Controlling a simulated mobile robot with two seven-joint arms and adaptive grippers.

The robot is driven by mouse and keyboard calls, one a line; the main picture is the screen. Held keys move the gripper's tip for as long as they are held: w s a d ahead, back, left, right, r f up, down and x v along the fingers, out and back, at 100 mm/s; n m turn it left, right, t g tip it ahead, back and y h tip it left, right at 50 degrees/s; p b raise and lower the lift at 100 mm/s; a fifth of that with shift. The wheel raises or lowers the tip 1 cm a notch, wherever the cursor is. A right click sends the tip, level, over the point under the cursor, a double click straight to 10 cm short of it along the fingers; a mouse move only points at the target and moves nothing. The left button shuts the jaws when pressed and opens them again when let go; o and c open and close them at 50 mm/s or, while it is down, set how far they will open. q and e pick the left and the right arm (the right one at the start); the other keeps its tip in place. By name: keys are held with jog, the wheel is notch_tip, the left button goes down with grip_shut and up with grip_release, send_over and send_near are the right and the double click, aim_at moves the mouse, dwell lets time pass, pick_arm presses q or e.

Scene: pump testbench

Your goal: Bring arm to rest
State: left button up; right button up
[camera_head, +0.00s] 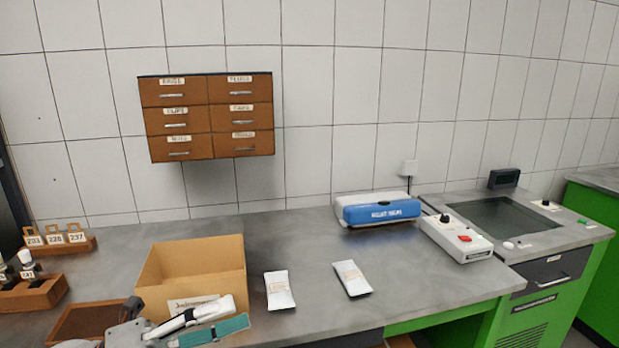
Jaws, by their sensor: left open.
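My left gripper (235,312) comes in at the bottom left, in front of the open cardboard box (246,270). It is open, with a light grey and black finger above a flat teal strip. I cannot tell if the teal strip is part of the gripper. I see nothing held between the fingers. The gripper covers part of the white label on the box's front. My right gripper is not in view.
Two white packets (279,290) lie on the grey bench (420,275) right of the box. Wooden racks (35,293) and a brown tray (85,322) stand left. A blue-and-white device (380,210) and white control box (458,240) stand right. Drawers (207,117) hang on the wall.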

pick_arm(q)
jog(key=w+a+f+n+t+y+b, duration=0.1)
jog(key=w+a+f+n+t+y, duration=0.3)
jog(key=f+n, duration=0.65)
jog(key=s+a+f+n+t+y+b, duration=0.1)
jog(key=f+n+t+y, duration=0.6)
jog(key=f+n, duration=0.3)
jog(key=s+f+n+g+y, duration=0.2)
jog(key=s+f+n, duration=0.2)
jog(key=f, duration=0.4)
jog(key=s+a+f+n+g+y, duration=0.1)
jog(key=s+f+n+g+y, duration=0.1)
jog(key=s+f+n, duration=0.2)
jog(key=s+a+f+n+g+y, duration=0.1)
jog(key=s+f+n, duration=0.4)
jog(key=f, duration=0.8)
jog(key=s+g+y+b, duration=0.1)
jog(key=s+g, duration=0.1)
jog(key=shift+s, duration=0.35)
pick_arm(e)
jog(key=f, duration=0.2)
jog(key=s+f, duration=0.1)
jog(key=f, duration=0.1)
